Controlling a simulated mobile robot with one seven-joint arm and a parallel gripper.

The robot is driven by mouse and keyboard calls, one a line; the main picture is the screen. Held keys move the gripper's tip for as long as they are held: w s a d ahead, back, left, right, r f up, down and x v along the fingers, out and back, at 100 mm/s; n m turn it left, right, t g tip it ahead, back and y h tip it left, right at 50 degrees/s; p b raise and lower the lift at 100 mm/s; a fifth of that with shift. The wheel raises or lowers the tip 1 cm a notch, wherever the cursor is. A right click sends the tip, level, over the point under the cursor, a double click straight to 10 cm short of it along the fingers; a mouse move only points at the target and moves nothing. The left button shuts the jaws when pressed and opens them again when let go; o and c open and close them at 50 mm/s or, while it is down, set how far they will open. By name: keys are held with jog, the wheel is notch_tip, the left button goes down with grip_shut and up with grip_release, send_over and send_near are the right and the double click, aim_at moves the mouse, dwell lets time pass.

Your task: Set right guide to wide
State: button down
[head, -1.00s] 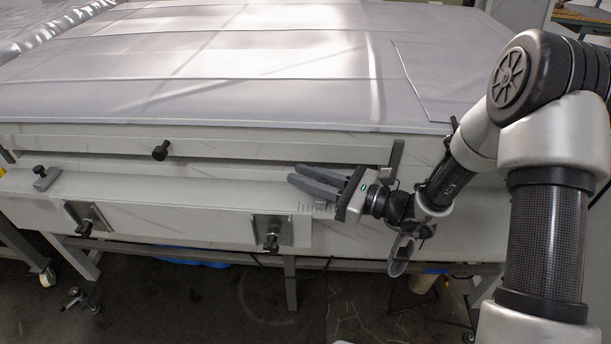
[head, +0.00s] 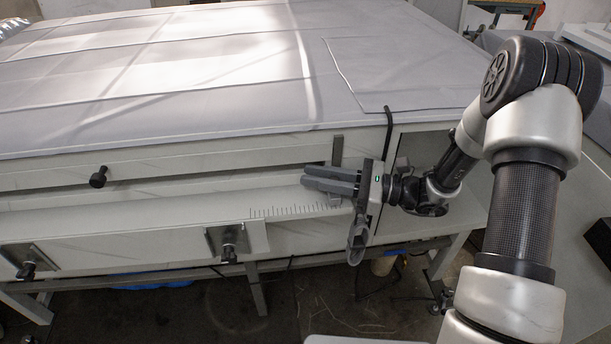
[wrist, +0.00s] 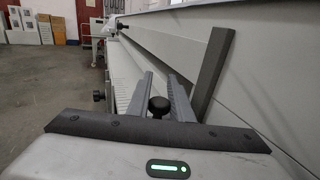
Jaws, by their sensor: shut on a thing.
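The right guide's black knob (wrist: 160,106) stands between the two grey fingers of my gripper (wrist: 160,78) in the wrist view, close to the palm. In the head view, my gripper (head: 306,177) lies over the right end of the ledge, its fingers pointing left. It is shut on the knob, which the fingers hide there. A small grey part of the right guide (head: 334,199) shows just below the fingers, on the ledge. The ruled scale (head: 290,211) runs left from it along the ledge.
A grey upright bar (head: 337,150) stands just behind my fingers. A black knob (head: 98,177) projects from the rail at left. Two knobbed brackets are on the front face, one of them below the scale (head: 228,243). The ledge left of my gripper is clear.

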jog(key=shift+w+d, duration=0.15)
jog(key=shift+d, duration=0.1)
jog(key=c, duration=1.6)
grip_release()
jog(key=shift+d, duration=0.1)
